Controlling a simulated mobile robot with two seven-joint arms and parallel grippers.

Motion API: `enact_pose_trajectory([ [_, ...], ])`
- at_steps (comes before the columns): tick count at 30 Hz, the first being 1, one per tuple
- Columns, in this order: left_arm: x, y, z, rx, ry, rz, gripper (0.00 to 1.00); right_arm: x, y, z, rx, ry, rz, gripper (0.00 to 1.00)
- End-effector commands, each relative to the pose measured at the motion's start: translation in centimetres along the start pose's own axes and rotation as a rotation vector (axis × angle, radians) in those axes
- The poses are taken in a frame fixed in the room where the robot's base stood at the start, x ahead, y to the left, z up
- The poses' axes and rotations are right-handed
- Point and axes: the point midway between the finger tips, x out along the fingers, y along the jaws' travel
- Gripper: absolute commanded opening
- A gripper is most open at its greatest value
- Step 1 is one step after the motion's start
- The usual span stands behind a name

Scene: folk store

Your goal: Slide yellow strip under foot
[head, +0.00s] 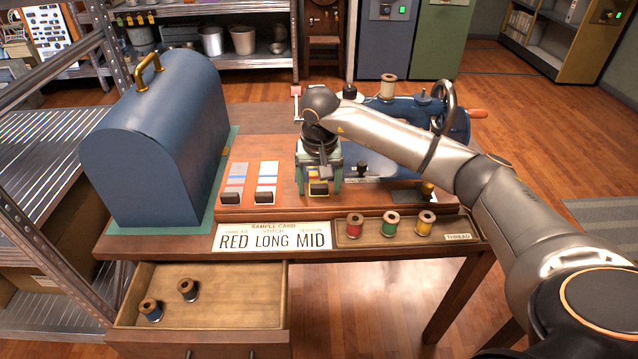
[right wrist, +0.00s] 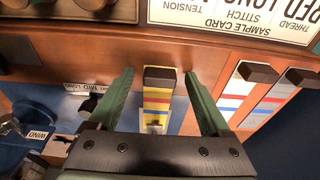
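The yellow strip (right wrist: 158,105) has red and blue bands and a dark block at one end. It lies on the wooden board between the fingers of my right gripper (right wrist: 158,77), which is open with a gap on each side of the strip. The blue sewing machine (head: 455,122) stands to the right, partly behind my right arm. Its foot cannot be made out clearly. My left gripper is not in view.
A blue domed case (head: 150,140) stands further left. Red, green and yellow spools sit in the thread tray (head: 345,237) beside the sample card (head: 271,238). An open drawer (head: 220,310) juts out below.

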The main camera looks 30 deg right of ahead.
Motion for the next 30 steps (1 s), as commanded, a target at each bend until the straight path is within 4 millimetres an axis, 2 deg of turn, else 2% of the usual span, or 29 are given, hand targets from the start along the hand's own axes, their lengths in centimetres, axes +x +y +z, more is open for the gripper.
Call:
enact_pose_trajectory([
  [11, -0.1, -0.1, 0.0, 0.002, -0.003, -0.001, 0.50, 0.0, 0.0, 0.0, -0.001, -0.001, 0.000, 0.83],
  [24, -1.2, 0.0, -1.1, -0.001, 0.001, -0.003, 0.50, -9.4, -0.1, -0.1, -0.001, 0.004, -0.003, 0.83],
  [30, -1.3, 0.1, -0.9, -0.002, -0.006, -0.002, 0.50, -11.9, 0.0, 0.0, 0.000, 0.000, 0.000, 0.83],
])
